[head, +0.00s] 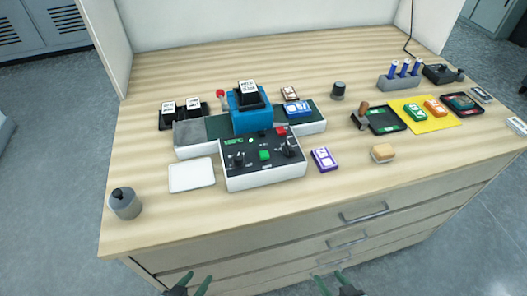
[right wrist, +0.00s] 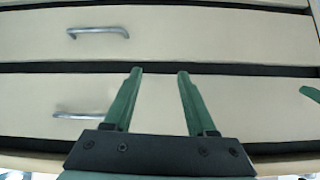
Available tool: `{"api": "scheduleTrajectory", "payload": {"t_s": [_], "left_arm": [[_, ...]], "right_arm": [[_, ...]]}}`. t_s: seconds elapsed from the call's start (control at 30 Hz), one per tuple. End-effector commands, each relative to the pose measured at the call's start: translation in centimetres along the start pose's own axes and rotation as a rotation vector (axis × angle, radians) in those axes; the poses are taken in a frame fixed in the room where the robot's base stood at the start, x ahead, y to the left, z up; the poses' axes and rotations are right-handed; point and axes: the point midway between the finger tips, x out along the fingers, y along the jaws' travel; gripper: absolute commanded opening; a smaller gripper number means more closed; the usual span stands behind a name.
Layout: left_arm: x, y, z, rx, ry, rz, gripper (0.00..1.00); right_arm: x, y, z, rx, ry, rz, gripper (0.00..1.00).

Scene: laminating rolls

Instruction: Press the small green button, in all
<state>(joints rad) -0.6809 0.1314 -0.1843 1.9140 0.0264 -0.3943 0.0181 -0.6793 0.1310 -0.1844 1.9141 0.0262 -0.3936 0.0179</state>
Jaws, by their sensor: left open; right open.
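The small green button (head: 264,155) is on the dark sloped top of the control box (head: 266,177), at the middle of the table. A red button (head: 281,131) is above it on the same panel, with black knobs or levers to either side. My left gripper (head: 194,281) is open and empty at the bottom of the head view, in front of the drawers and below the table top. My right gripper (head: 330,280) is likewise open and empty. In the right wrist view its green fingers (right wrist: 160,72) stand apart in front of drawer fronts. Neither gripper touches the button.
A blue machine (head: 250,120) stands behind the control box. A white tray (head: 191,175) lies left of it and a purple-and-white box (head: 324,159) right of it. A grey canister (head: 125,203) stands front left, a sponge (head: 383,153) right. Drawer handles (head: 364,212) project from the front.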

Motion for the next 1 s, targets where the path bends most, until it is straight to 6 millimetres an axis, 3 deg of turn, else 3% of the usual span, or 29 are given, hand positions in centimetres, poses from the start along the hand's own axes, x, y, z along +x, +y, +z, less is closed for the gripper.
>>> {"api": "scheduleTrajectory", "payload": {"t_s": [0.03, 0.5, 1.0], "left_arm": [[0.02, -0.01, -0.03, 0.0, 0.001, 0.0, 0.5], [0.05, -0.03, -0.12, 0.0, 0.002, 0.0, 0.5], [0.06, -0.03, -0.14, 0.0, 0.003, -0.001, 0.5]], "right_arm": [[0.0, 0.0, 0.0, 0.0, 0.0, 0.0, 0.5], [0.01, 0.01, 0.0, 0.0, 0.0, 0.0, 0.0], [0.01, 0.02, 0.0, 0.0, 0.0, 0.0, 0.0]]}}
